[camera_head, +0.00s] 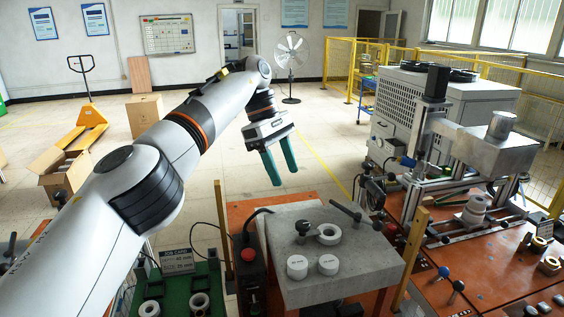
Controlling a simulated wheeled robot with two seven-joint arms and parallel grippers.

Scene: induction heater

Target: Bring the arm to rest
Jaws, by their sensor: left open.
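My left arm comes in from the left and reaches up across the view. My left gripper (279,166) hangs at its end with two green fingers pointing down. The fingers are apart with nothing between them. The gripper is raised above the far side of the grey block table (350,272) and touches nothing. My right gripper is not in view.
White round parts (297,266) and a ring (328,234) sit on the grey block. A control box with a red button (249,255) stands left of it. The heater machine (470,150) fills the right. A green tray (178,290) lies at the lower left.

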